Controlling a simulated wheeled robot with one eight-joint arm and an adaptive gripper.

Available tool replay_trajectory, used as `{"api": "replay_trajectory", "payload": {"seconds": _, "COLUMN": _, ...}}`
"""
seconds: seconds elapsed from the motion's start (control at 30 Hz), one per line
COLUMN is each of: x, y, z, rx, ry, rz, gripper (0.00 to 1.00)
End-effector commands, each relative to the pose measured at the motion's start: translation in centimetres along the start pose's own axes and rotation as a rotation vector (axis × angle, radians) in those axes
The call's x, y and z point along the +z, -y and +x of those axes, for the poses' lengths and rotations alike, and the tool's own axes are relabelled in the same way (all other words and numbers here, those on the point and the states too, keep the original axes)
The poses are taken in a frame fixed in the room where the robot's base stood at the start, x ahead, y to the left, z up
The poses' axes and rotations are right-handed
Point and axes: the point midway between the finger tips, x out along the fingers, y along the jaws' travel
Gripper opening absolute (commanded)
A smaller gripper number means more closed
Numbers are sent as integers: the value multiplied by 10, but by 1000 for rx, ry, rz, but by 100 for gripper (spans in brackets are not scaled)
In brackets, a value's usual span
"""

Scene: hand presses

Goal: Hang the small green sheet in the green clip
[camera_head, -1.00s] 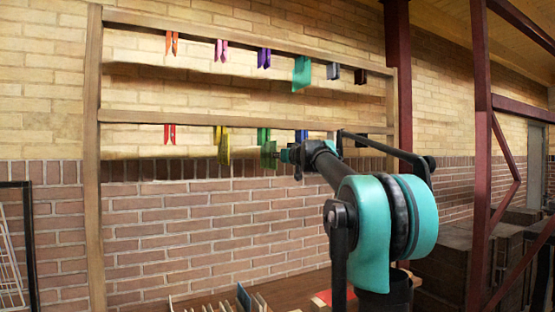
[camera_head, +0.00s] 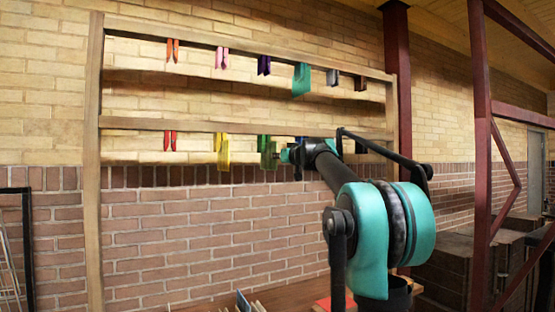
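The green clip (camera_head: 262,141) hangs from the lower rail of a wooden rack, between the yellow and blue clips. The small green sheet (camera_head: 269,157) is at the end of my arm, its upper part level with the clip's lower part. They overlap in the picture; I cannot tell whether the sheet is between the jaws. My gripper (camera_head: 281,156) is at the sheet's right edge and appears shut on it; the fingers are tiny and partly hidden by my wrist.
The upper rail (camera_head: 240,42) carries several clips, one with a teal sheet (camera_head: 302,79). A yellow sheet (camera_head: 223,151) hangs left of the green clip, close by. A blue clip is just right, partly behind my arm. A wooden table (camera_head: 290,295) with upright sheets (camera_head: 245,301) stands below.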

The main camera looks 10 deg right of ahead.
Motion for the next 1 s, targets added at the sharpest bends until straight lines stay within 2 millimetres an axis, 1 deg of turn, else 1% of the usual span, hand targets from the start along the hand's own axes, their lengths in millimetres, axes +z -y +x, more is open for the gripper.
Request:
{"api": "replay_trajectory", "payload": {"seconds": 0.4, "x": 0, "y": 0, "z": 0, "rx": 0, "ry": 0, "rz": 0, "gripper": 0}}
{"api": "replay_trajectory", "payload": {"seconds": 0.5, "x": 0, "y": 0, "z": 0, "rx": 0, "ry": 0, "rz": 0, "gripper": 14}}
{"api": "replay_trajectory", "payload": {"seconds": 0.63, "x": 0, "y": 0, "z": 0, "rx": 0, "ry": 0, "rz": 0, "gripper": 29}}
{"api": "replay_trajectory", "payload": {"seconds": 0.83, "x": 0, "y": 0, "z": 0, "rx": 0, "ry": 0, "rz": 0, "gripper": 29}}
{"api": "replay_trajectory", "payload": {"seconds": 0.93, "x": 0, "y": 0, "z": 0, "rx": 0, "ry": 0, "rz": 0, "gripper": 40}}
{"api": "replay_trajectory", "payload": {"seconds": 1.0, "x": 0, "y": 0, "z": 0, "rx": 0, "ry": 0, "rz": 0, "gripper": 40}}
